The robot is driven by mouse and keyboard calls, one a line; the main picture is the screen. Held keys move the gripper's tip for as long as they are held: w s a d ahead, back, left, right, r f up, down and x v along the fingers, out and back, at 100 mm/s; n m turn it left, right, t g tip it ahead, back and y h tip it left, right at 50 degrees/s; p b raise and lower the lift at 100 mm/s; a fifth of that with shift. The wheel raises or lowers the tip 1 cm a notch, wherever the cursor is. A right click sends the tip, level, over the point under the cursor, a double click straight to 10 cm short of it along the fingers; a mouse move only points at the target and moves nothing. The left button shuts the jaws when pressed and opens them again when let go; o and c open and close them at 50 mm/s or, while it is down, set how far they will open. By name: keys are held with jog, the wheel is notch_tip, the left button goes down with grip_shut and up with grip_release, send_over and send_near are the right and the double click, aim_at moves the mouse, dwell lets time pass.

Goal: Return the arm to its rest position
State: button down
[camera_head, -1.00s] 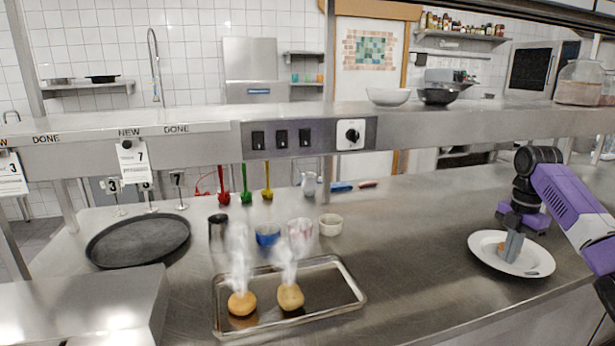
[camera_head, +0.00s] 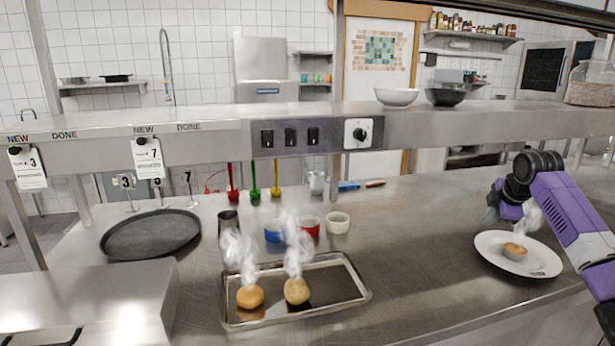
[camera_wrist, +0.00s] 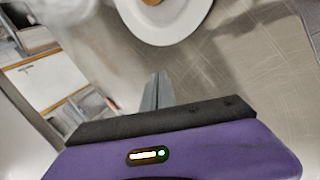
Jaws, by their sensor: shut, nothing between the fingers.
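My gripper (camera_head: 491,214) is at the right of the head view, just past the far left rim of the white plate. The arm above it is purple and black. In the wrist view the fingers (camera_wrist: 157,92) lie together with nothing between them. The white plate (camera_head: 490,246) holds a small brown bun-like piece (camera_head: 515,251). The plate also shows at the top of the wrist view (camera_wrist: 160,32), apart from the fingertips. White steam beside the gripper partly blurs its outline.
A metal tray (camera_head: 364,293) with two steaming round buns stands at the front middle. A round black tray (camera_head: 150,235) lies at left. Small cups (camera_head: 309,226) stand behind the metal tray. A steel shelf (camera_head: 450,122) spans above the counter. The counter between tray and plate is clear.

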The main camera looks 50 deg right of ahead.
jog(key=w+a+f+m+t+h, duration=0.2)
jog(key=w+a+t, duration=0.25)
jog(key=w, duration=0.85)
jog(key=w+a+f+m+t+h, duration=0.1)
jog(key=w+a+f+m+t, duration=0.25)
jog(key=a, duration=0.95)
jog(key=w+a+m+t, duration=0.35)
jog(key=w+a, duration=0.35)
jog(key=a, duration=0.7)
jog(key=s+a+f+m+t, duration=0.1)
jog(key=s+a+f+m, duration=0.1)
jog(key=s+a, duration=0.65)
jog(key=s+a+f+m+t, duration=0.15)
jog(key=s+a, duration=0.25)
jog(key=a, duration=1)
jog(key=s+a+f+n+g+y, duration=0.1)
jog(key=s+a+n+y, duration=0.2)
jog(key=s+a, duration=0.5)
jog(key=s+a+f+n+g+y, duration=0.2)
jog(key=s+a+y, duration=0.3)
jog(key=s+a, duration=0.4)
jog(key=s+n, duration=0.1)
jog(key=s, duration=0.5)
jog(key=shift+s+y, duration=0.2)
jog(key=shift+y, duration=0.2)
jog(key=shift+d, duration=0.15)
